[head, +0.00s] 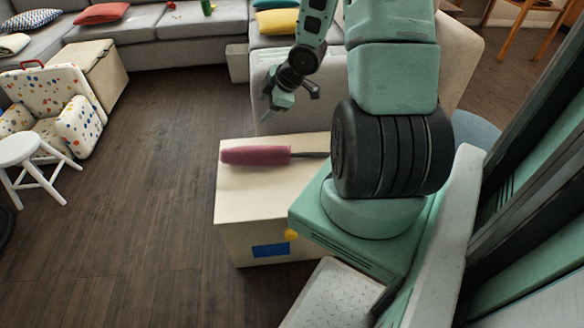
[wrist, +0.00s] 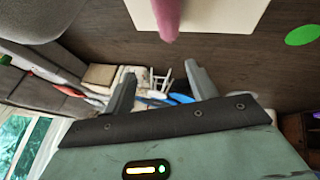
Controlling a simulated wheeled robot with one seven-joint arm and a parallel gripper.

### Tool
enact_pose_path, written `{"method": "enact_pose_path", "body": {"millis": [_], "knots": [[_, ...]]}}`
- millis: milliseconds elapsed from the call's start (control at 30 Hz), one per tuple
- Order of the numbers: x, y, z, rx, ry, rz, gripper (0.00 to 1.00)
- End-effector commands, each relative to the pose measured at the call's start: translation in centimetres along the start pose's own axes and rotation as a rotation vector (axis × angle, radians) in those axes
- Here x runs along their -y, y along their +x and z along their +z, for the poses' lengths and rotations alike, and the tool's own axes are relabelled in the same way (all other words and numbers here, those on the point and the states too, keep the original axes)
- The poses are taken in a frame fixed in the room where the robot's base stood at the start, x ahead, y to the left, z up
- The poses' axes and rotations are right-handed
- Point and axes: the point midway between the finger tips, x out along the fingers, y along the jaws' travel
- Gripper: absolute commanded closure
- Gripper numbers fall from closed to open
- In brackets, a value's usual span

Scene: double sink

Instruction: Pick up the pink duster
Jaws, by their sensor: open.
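The pink duster (head: 256,155) lies on its side on top of a cream box (head: 255,200). Its fluffy head points left, and its dark handle runs right until my arm hides it. My gripper (head: 286,99) is in the air beyond the box's far edge, apart from the duster. In the wrist view the two fingers of my gripper (wrist: 163,80) are spread with nothing held between them. The duster's pink tip (wrist: 167,20) shows at the top of that view, beyond the fingers, over the box (wrist: 222,12).
A grey sofa (head: 165,35) with cushions runs along the back, and its near end stands just behind the box. A white stool (head: 30,155) and a spotted chair (head: 55,95) stand at left. The wooden floor (head: 150,200) left of the box is clear.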

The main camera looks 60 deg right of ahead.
Motion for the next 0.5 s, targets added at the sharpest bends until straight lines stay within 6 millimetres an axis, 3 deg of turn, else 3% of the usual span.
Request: {"method": "enact_pose_path", "body": {"millis": [33,200,333,500], "knots": [[0.7,1.8,4.0,-0.028,0.012,0.017,0.43],[2.7,3.4,12.7,-0.157,0.003,0.09,0.43],[5.1,3.8,17.7,-0.253,-0.002,0.158,0.43],[7.5,3.5,21.0,-0.339,-0.008,0.227,0.43]]}}
